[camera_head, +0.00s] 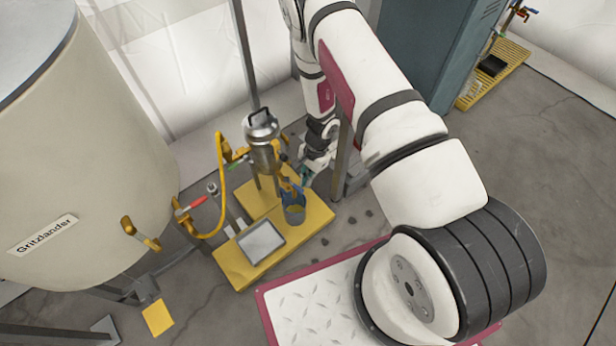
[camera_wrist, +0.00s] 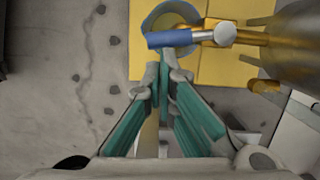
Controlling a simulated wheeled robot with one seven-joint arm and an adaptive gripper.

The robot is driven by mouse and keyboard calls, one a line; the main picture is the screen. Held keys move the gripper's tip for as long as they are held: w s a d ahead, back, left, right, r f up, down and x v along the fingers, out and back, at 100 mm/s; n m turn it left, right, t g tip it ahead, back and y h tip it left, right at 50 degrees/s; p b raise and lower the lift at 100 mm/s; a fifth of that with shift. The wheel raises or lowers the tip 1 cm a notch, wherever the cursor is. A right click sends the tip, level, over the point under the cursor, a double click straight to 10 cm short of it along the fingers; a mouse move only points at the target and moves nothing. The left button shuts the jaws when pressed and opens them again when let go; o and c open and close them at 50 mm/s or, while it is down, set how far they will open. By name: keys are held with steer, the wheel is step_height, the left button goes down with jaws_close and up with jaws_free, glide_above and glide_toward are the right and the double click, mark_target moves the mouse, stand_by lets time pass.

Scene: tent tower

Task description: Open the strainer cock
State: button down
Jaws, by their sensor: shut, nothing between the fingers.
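The metal strainer (camera_head: 262,150) stands upright on a yellow stand. Near its lower end is a brass cock with a blue lever (camera_head: 288,187). In the wrist view the blue lever (camera_wrist: 182,38) lies across the top middle, joined by a silver pivot (camera_wrist: 225,34) to the brass body (camera_wrist: 265,42) at right. My gripper (camera_wrist: 165,68) is shut and empty, its green fingers pointing at the lever, with the tips just below it in the picture. I cannot tell whether they touch. In the head view my gripper (camera_head: 305,176) is close beside the cock, partly hidden by my arm.
A cup (camera_head: 294,214) stands below the cock on the yellow stand (camera_head: 247,268), beside a grey-topped scale (camera_head: 261,242). A yellow hose (camera_head: 219,185) runs from a red-handled cock (camera_head: 192,206) by the large tank (camera_head: 80,150). A grey post (camera_head: 342,160) stands close to my gripper.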

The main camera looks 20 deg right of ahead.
steer(key=shift+s+a+m, duration=0.25)
steer(key=shift+s+m, duration=0.05)
steer(key=shift+m, duration=0.3)
steer(key=shift+w, duration=0.1)
steer(key=w+p+v, duration=0.1)
steer(key=p+v, duration=0.4)
steer(key=v, duration=0.5)
steer(key=shift+d+p, duration=0.3)
steer(key=shift+p, duration=0.1)
